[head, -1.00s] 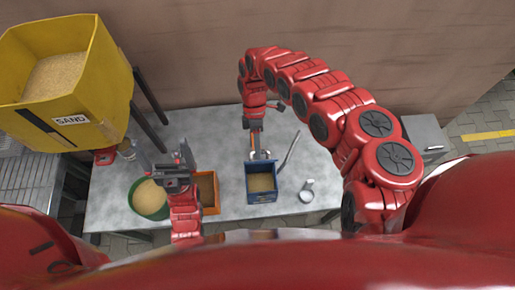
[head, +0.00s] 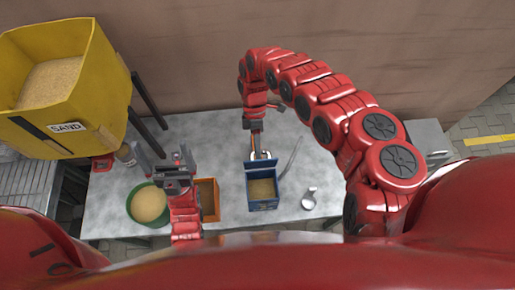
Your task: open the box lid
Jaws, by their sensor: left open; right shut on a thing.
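The blue box (head: 263,205) stands open-topped on the grey table, with sand inside. Its blue lid (head: 262,165) is raised at the far edge, tilted back from the opening. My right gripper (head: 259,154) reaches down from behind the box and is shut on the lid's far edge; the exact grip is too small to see. My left gripper (head: 165,155) is open and empty, over the table left of the box, above an orange bin and a green bowl.
The orange bin (head: 216,201) and green bowl of sand (head: 133,217) stand left of the box. A yellow sand hopper (head: 100,75) rises at the left. A grey strip (head: 291,157) and small metal item (head: 309,198) lie to the right.

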